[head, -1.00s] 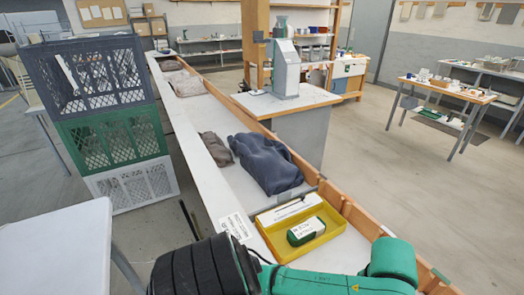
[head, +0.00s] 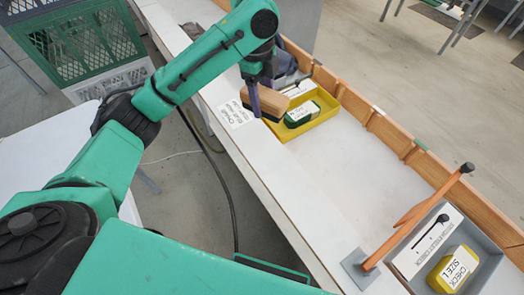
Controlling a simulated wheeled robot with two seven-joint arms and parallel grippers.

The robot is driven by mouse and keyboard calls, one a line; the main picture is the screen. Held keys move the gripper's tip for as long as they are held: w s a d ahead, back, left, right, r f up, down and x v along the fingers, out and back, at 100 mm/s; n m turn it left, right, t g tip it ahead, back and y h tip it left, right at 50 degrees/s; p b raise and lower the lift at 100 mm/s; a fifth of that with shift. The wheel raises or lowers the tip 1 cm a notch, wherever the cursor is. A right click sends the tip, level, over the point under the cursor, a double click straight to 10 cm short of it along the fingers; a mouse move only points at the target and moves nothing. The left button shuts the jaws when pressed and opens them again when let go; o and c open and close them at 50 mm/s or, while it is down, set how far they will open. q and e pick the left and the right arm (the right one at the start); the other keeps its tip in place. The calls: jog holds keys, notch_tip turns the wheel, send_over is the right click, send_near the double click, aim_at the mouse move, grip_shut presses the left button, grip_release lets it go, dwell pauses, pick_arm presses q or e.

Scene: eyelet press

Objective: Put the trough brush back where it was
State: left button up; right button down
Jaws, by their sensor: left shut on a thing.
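The trough brush (head: 268,103) is a tan block with a darker underside, in the upper middle of the head view. My left gripper (head: 258,92) is shut on it from above. The brush overlaps the left end of the yellow tray (head: 332,108) in the picture, beside a printed white label (head: 236,114) on the trough's edge. I cannot tell whether it touches the surface below. My right gripper is not in view.
A green box with a white label (head: 302,113) lies in the yellow tray. An orange post with an arm (head: 398,228) stands at lower right, by a grey tray (head: 406,262) holding a yellow box (head: 453,268). White trough floor (head: 350,170) between is clear.

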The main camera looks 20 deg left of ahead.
aim_at(265, 152)
pick_arm(q)
jog(key=shift+d+f+m, duration=0.1)
jog(key=shift+f+m, duration=0.2)
jog(key=shift+f, duration=0.05)
notch_tip(265, 152, down, 18)
jog(key=shift+f+p, duration=0.2)
jog(key=shift+p, duration=0.25)
jog(key=shift+f, duration=0.25)
jog(key=shift+f, duration=0.1)
jog(key=o, duration=1.2)
notch_tip(265, 152, up, 12)
jog(key=a+b, duration=0.1)
jog(key=shift+w+a, duration=0.2)
jog(key=shift+a, duration=0.05)
